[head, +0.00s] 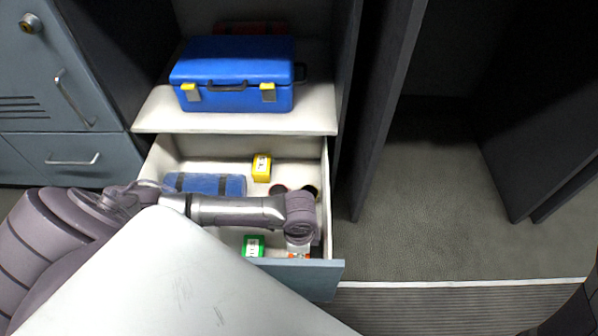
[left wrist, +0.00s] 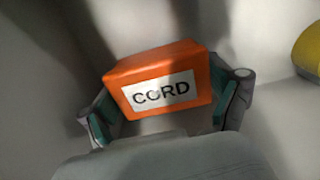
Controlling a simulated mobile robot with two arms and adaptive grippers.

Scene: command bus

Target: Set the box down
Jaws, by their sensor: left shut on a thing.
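An orange box with a white "CORD" label (left wrist: 158,82) is between the two fingers of my left gripper (left wrist: 165,105) in the left wrist view. The fingers are shut on its left and right sides. In the head view, a small orange and white part of the box (head: 299,253) shows below my left wrist, inside the open drawer (head: 190,150) near its front right. My wrist hides most of the box and the fingers there. I cannot tell whether the box touches the drawer floor. My right gripper is not in view.
The drawer also holds a blue case (head: 205,184), a yellow box (head: 261,167), a green box (head: 253,245) and dark and red round items. A blue toolbox (head: 236,75) stands on the shelf above. A white flat surface (head: 170,290) lies in front.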

